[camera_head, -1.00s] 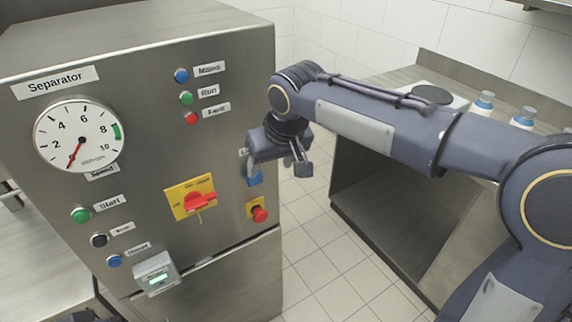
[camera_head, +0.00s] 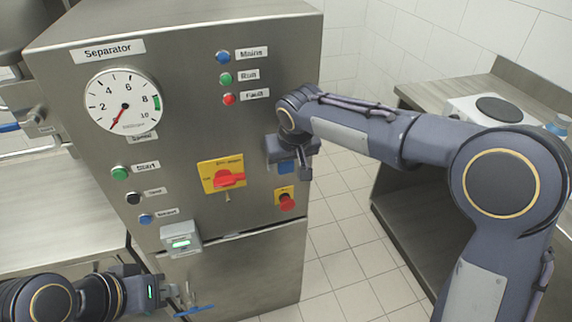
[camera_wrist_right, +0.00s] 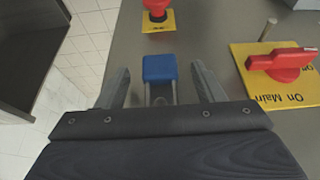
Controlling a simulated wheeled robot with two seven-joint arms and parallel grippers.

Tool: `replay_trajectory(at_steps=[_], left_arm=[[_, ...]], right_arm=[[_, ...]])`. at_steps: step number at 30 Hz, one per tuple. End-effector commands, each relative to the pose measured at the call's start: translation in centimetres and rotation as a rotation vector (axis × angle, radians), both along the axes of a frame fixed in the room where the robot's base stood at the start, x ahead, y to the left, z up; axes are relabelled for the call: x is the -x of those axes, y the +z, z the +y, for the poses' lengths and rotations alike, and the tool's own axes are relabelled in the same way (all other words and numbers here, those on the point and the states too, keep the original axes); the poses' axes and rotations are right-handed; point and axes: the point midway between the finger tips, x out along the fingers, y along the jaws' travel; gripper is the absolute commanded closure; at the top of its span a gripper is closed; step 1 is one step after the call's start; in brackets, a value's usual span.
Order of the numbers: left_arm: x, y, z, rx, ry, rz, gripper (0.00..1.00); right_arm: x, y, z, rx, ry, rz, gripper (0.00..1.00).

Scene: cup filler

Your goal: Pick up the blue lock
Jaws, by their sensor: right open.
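The blue lock (camera_wrist_right: 160,68) hangs at the right part of the separator's front panel, above the red emergency stop (camera_head: 287,201). In the head view the lock (camera_head: 286,168) is partly hidden by my right gripper (camera_head: 289,158). In the right wrist view my right gripper (camera_wrist_right: 160,80) is open, with one finger on each side of the lock and visible gaps between. My left gripper (camera_head: 180,294) is low at the left, in front of the separator; its jaw state is unclear.
A red rotary switch on a yellow plate (camera_head: 222,176) sits left of the lock. A small box with a green display (camera_head: 181,241) juts from the panel's lower part. A steel counter (camera_head: 420,205) stands at the right, with tiled floor between.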

Motion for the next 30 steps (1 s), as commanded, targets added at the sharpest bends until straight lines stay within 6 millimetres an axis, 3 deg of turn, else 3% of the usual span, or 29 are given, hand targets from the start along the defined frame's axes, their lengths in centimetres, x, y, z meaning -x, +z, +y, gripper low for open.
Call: replay_trajectory(at_steps=[7,19,30], left_arm=[[0.01,0.00,0.00,0.000,0.000,0.000,1.00],[0.01,0.00,0.00,0.000,0.000,0.000,1.00],[0.01,-0.10,0.00,0.000,0.000,0.000,1.00]], right_arm=[[-0.09,-0.15,0.00,-0.001,-0.001,-0.001,0.38],[-0.08,-0.07,0.02,-0.002,-0.001,-0.001,0.89],[-0.13,0.67,0.07,-0.003,-0.001,-0.005,0.89]])
